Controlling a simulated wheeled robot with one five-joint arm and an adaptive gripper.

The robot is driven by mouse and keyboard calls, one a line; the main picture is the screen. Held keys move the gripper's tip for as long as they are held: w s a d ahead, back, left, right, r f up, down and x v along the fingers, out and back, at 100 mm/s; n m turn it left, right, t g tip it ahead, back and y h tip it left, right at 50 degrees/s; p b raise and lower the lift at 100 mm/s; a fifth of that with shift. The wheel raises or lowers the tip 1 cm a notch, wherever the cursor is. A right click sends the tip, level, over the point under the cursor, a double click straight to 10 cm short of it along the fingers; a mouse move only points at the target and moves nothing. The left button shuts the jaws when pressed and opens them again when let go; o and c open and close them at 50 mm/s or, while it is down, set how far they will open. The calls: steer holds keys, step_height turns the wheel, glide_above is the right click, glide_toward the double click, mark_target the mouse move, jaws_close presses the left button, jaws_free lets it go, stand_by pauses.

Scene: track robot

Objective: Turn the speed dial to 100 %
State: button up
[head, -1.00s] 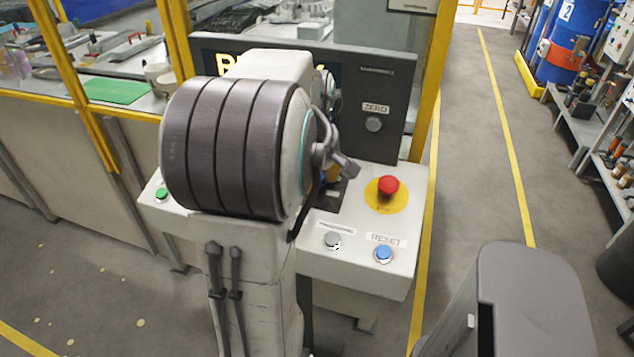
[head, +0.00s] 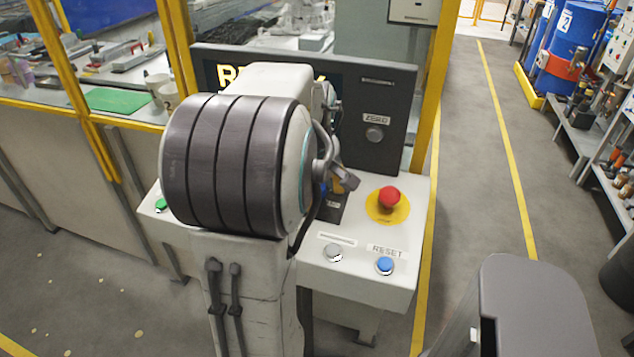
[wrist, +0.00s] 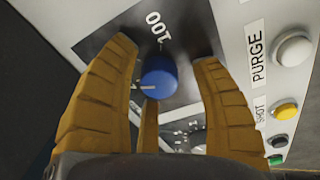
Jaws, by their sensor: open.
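The speed dial is a blue round knob (wrist: 158,76) in the wrist view. It has a white pointer line on its lower left side, pointing left in the picture. It sits on a dark plate (wrist: 100,48) with the figure 100 printed above the knob. My gripper (wrist: 163,48) is open, with one orange finger on each side of the knob and a third one below it. I see gaps between the side fingers and the knob; whether the lower finger touches it I cannot tell. In the head view my arm hides the dial and most of the gripper.
A red mushroom button (head: 389,197), a blue RESET button (head: 385,265) and a grey button (head: 333,253) stand on the console, right of my arm. A ZERO button (head: 374,134) is on the upright panel. PURGE (wrist: 293,50) and a yellow button (wrist: 288,110) lie right of my fingers.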

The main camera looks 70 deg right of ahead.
steer(key=v, duration=1.2)
steer(key=shift+o, duration=0.2)
steer(key=shift+c, duration=0.3)
